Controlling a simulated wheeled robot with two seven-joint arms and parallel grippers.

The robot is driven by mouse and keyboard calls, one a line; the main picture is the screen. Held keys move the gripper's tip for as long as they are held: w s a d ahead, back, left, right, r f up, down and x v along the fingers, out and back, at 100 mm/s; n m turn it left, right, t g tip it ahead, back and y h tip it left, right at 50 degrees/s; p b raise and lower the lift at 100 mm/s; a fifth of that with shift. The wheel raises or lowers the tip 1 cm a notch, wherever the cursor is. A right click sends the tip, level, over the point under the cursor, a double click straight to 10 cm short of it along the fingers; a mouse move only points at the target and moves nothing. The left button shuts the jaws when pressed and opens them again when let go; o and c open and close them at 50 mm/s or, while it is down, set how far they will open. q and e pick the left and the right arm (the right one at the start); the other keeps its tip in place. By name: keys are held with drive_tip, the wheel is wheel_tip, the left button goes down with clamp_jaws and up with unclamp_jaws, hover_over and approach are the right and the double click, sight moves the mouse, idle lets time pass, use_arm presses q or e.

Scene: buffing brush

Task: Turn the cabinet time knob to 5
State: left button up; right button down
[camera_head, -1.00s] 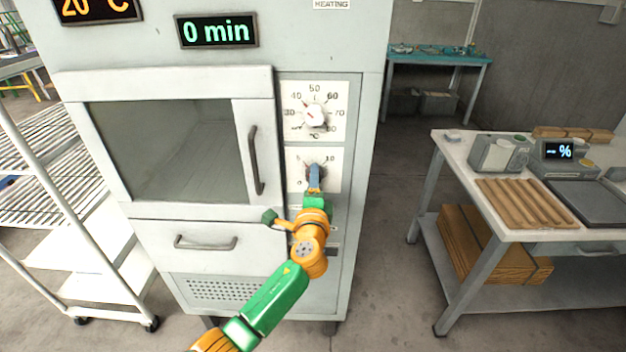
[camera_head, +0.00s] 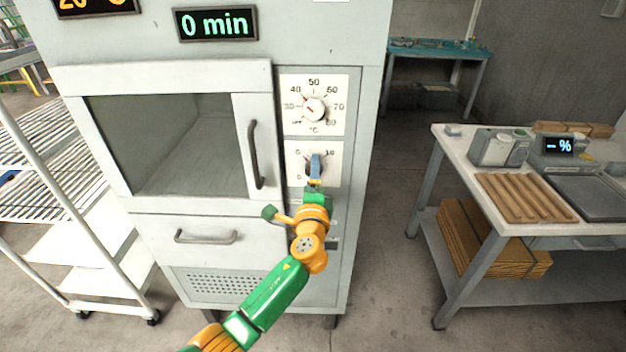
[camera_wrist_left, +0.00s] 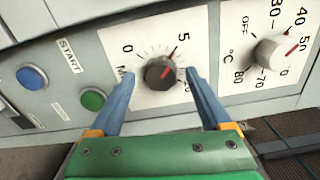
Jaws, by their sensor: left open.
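The cabinet's time knob is a dark round knob (camera_wrist_left: 160,73) on a white dial plate (camera_head: 300,180) marked 0, 5 and 10. A red mark shows on the knob in the left wrist view; exactly which number it points to is hard to tell. The time display (camera_head: 215,24) reads 0 min. My left gripper (camera_head: 315,168) is in front of the dial. In the left wrist view its blue fingers (camera_wrist_left: 157,95) are open, one on each side of the knob, with gaps visible. In the head view the gripper hides most of the knob. My right gripper is out of view.
The white temperature knob (camera_head: 313,109) is just above, and also in the left wrist view (camera_wrist_left: 270,54). Green (camera_wrist_left: 93,99) and blue (camera_wrist_left: 32,77) buttons are beside the dial. The door handle (camera_head: 255,155) stands out left of my gripper. A table (camera_head: 450,150) stands at right.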

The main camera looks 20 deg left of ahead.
use_arm(q)
drive_tip(key=v, duration=0.7)
drive_tip(key=shift+w, duration=0.1)
drive_tip(key=s+f+n+g+h, duration=0.1)
drive_tip(key=s+f+g, duration=0.25)
drive_tip(key=f, duration=0.65)
drive_tip(key=s+f+n+g+h, duration=0.15)
drive_tip(key=s+f, duration=0.25)
drive_tip(key=f, duration=0.7)
drive_tip(key=s+f+n+g+h, duration=0.1)
drive_tip(key=s+f+g, duration=0.3)
drive_tip(key=f, duration=0.6)
drive_tip(key=s+a+f+n+g, duration=0.1)
drive_tip(key=s+f, duration=0.4)
drive_tip(key=s, duration=0.6)
drive_tip(key=s+a+f+n+g+h, duration=0.1)
drive_tip(key=s+f+n+g, duration=0.3)
drive_tip(key=s, duration=0.6)
drive_tip(key=s+a+f+n+g, duration=0.1)
drive_tip(key=s+f+n, duration=0.4)
drive_tip(key=s, duration=0.6)
wheel_tip(320, 180, down, 2)
drive_tip(key=shift+s+a+f+g, duration=0.1)
drive_tip(key=shift+s+a+g, duration=0.25)
drive_tip(key=shift+g, duration=0.35)
drive_tip(key=shift+h, duration=0.25)
